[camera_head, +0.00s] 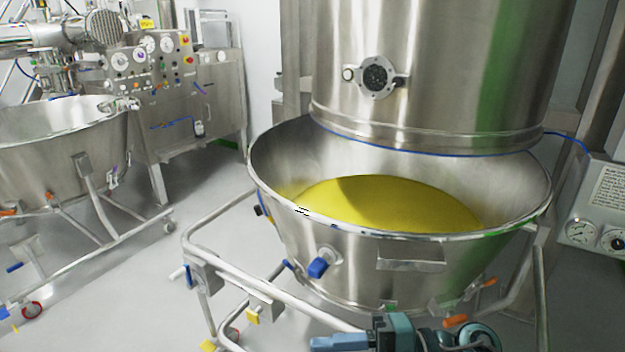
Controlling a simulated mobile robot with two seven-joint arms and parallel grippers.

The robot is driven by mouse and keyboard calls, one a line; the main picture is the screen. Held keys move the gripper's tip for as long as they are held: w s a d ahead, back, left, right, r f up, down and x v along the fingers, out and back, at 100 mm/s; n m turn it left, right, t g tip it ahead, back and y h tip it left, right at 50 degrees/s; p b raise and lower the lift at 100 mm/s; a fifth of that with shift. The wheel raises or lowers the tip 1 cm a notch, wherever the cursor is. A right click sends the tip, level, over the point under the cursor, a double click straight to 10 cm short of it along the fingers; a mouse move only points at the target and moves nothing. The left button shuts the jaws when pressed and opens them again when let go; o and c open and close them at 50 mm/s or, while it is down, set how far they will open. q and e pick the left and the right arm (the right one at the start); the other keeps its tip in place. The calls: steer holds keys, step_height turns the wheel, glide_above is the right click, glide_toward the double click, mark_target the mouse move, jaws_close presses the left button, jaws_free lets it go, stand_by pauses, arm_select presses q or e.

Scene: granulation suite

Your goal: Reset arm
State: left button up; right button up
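A teal and grey jointed part (392,334), which looks like part of my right arm, shows at the bottom edge, in front of the steel bowl. A blue piece (340,343) sticks out from it to the left. The frame cuts it off, and I cannot make out fingertips or any held thing. My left gripper and arm are not in view. The large steel bowl (410,258) holds yellow powder (400,205) and stands on a wheeled tubular frame.
A steel cylinder (440,70) hangs over the bowl. The bowl's trolley rails (225,222) stick out to the left. A second bowl (50,160) on a trolley and a control cabinet (190,115) stand at left. A gauge panel (597,215) is at right. Grey floor (120,290) is clear between the trolleys.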

steer(key=w+d+f+m+t+h, duration=0.2)
steer(key=d+f+m+t+h, duration=0.15)
steer(key=m+t, duration=0.7)
steer(key=w+d+f+m+t+h, duration=0.3)
steer(key=d+m+t+h, duration=0.3)
steer(key=m, duration=0.7)
steer(key=s+d+f+m+g+h, duration=0.1)
steer(key=s+f+m+g+h, duration=0.1)
steer(key=s+f, duration=0.3)
steer(key=s+d+f+m+g+h+p, duration=0.1)
steer(key=s+f+m+g+h, duration=0.2)
steer(key=f, duration=0.7)
steer(key=shift+s, duration=1.1)
steer(key=shift+f, duration=0.1)
